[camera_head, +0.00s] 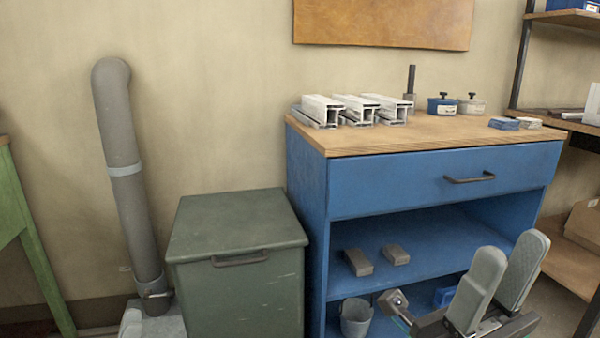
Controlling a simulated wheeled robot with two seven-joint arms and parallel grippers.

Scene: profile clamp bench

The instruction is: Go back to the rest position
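My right gripper (512,244) is at the lower right, in front of the blue workbench (310,200). Its two grey padded fingers point up and stand apart. Nothing shows between them. A small grey metal part (395,301) shows just left of the gripper; I cannot tell whether it belongs to my arm. My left gripper is not seen. Several white profile pieces (321,106) lie on the bench top at the back left. A blue lidded pot (441,104) and a grey one (472,104) stand to their right.
A dark green lidded bin (238,285) stands left of the bench, beside a thick grey pipe (117,145). Two brown blocks (358,262) lie on the bench's shelf, with a bucket (356,318) below. Small blue packs (504,123) lie at the top's right. The front of the top is clear.

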